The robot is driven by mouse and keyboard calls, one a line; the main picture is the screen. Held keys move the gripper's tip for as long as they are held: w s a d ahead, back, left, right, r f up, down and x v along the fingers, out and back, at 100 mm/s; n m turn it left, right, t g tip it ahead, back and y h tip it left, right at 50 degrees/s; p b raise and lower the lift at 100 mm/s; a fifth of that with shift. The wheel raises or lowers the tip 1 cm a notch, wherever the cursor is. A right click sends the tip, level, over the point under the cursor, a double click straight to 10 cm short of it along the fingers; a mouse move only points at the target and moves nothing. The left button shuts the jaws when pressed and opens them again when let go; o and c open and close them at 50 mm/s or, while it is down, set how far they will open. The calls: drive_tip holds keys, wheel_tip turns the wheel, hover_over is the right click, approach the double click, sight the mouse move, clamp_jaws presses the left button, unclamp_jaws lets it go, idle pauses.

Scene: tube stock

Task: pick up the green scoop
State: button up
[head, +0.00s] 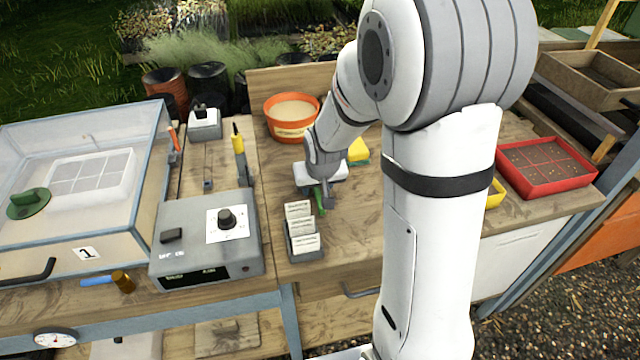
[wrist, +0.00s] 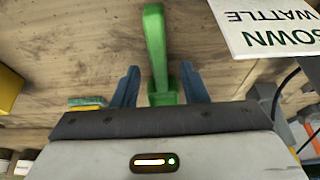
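The green scoop (wrist: 155,45) lies on the wooden bench, its long narrow part reaching away from my gripper in the wrist view. My gripper (wrist: 160,82) is open, with one blue-grey finger on each side of the scoop. A gap shows between the left finger and the scoop; the right finger is very close, and I cannot tell whether it touches. In the head view my gripper (head: 326,192) is low over the bench, and only a small part of the scoop (head: 320,203) shows beside it. The rest is hidden.
A rack of white label cards (head: 301,232) stands close in front of the scoop; a card (wrist: 270,22) shows at upper right in the wrist view. An orange pot (head: 291,128) and a yellow-green sponge (head: 359,151) are behind. A control box (head: 208,247) stands left.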

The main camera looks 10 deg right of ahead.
drive_tip(key=shift+w+f, duration=0.15)
drive_tip(key=shift+f, duration=0.1)
drive_tip(key=shift+f+b, duration=0.25)
drive_tip(key=shift+b, duration=0.15)
idle(0.3)
drive_tip(key=shift+c, duration=0.2)
clamp_jaws()
